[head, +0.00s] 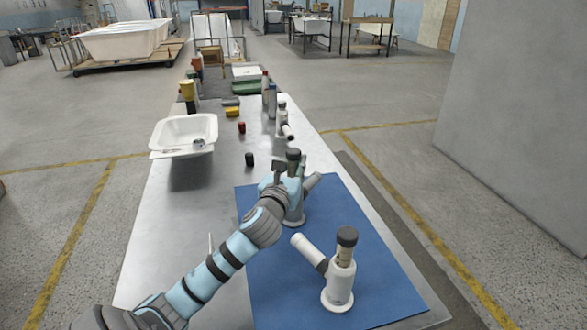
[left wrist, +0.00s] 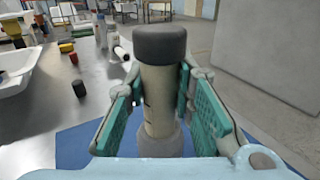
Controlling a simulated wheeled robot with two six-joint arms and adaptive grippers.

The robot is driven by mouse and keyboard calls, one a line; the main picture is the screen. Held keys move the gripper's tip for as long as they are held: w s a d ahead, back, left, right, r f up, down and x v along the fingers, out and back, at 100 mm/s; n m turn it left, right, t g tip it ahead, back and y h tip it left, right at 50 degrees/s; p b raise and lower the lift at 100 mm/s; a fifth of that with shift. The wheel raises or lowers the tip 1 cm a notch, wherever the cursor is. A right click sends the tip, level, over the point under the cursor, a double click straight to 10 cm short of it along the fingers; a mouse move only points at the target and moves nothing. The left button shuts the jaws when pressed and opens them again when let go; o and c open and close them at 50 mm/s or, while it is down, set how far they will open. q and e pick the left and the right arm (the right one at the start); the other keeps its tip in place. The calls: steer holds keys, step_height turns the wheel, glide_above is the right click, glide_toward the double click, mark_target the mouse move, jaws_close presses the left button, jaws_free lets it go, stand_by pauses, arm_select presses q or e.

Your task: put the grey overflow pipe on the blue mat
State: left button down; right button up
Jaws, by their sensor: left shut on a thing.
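The grey overflow pipe (head: 296,214) is upright over the far part of the blue mat (head: 265,270), with a dark cap on top and a side branch leaning right. Its base appears to be at the mat surface; I cannot tell whether it touches. My left gripper (head: 287,180) is shut on its upper body. In the left wrist view the green finger pads sit on both sides of the pipe (left wrist: 158,100), below its dark cap. The arm hides part of the pipe in the head view. My right gripper is not in view.
A white pipe (head: 340,284) with a dark cap stands on the mat's near right. Another pipe (head: 282,122) stands beyond the mat. A white basin (head: 184,130), a black cap (head: 249,159), a red can (head: 242,127) and bottles are on the metal table (head: 170,225). The mat's near left is clear.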

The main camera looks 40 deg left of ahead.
arm_select(q)
steer(key=c, duration=1.4)
jaws_free()
steer(key=shift+f, duration=0.1)
steer(key=shift+s+d, duration=0.1)
steer(key=shift+s, duration=0.05)
steer(key=p+v, duration=0.1)
steer(key=v, duration=1)
steer(key=shift+s+r+p, duration=0.25)
steer(key=shift+s+p, duration=0.05)
steer(key=shift+p, duration=0.05)
steer(key=shift+d, duration=0.15)
steer(key=shift+r, duration=0.1)
